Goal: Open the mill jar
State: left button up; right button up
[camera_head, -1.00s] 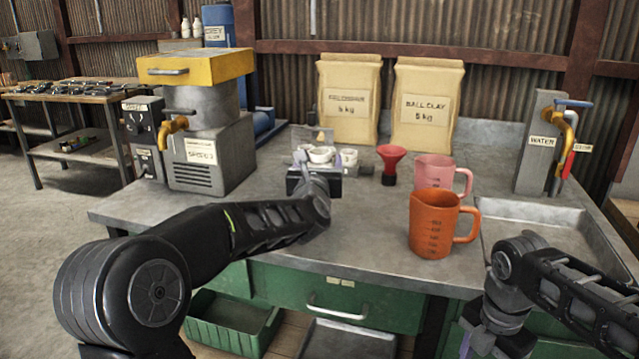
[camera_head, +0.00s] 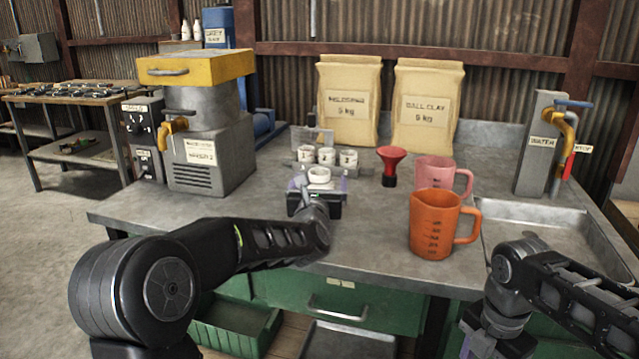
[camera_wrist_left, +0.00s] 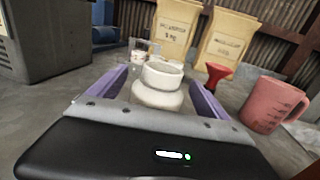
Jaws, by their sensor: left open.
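A small white jar-like piece (camera_head: 319,176) with a narrower round top stands on the workbench (camera_head: 240,213). It also shows in the left wrist view (camera_wrist_left: 160,97). I take it for the mill jar, but see no label on it. My left gripper (camera_head: 318,187) is open, its purple fingers on either side of the piece. In the left wrist view the gripper (camera_wrist_left: 160,80) shows gaps between piece and fingers. The lower part is hidden by the gripper body. My right gripper (camera_head: 485,335) hangs at the bottom right, cut off; its opening is unclear.
Several white cups (camera_head: 326,156) stand just behind. A red funnel (camera_head: 391,165), pink jug (camera_head: 434,173) and orange jug (camera_head: 433,228) stand to the right. A grey machine with a yellow top (camera_head: 195,68) is at left. Clay bags (camera_head: 349,104) stand at the back.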

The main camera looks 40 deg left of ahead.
pick_arm(q)
jog(key=b+v, duration=0.1)
jog(key=v, duration=1.1)
pick_arm(e)
jog(key=shift+f, duration=0.55)
pick_arm(q)
jog(key=shift+f, duration=0.1)
pick_arm(e)
jog(key=shift+s, duration=0.1)
